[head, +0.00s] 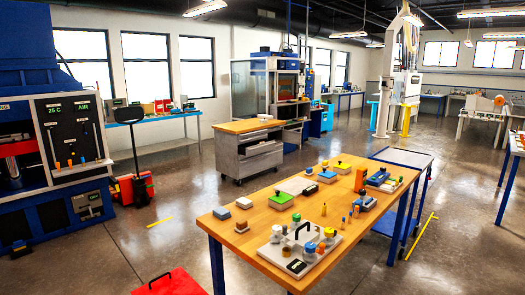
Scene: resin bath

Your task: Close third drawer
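A grey drawer cabinet (227,154) with a wooden top stands on casters on the floor in the middle distance, left of centre. Its drawer fronts (262,161) face right and toward me, stacked one above another with dark gaps between them. The cabinet is small in the view, so I cannot tell for sure which drawer is the third or how far it stands out. My gripper is not in view.
A wooden worktable (262,208) with blue legs, covered in small parts, stands between me and the cabinet. A red box (170,284) with a black handle is at the bottom edge. A blue press (30,225) stands left. Open floor (165,215) lies left of the table.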

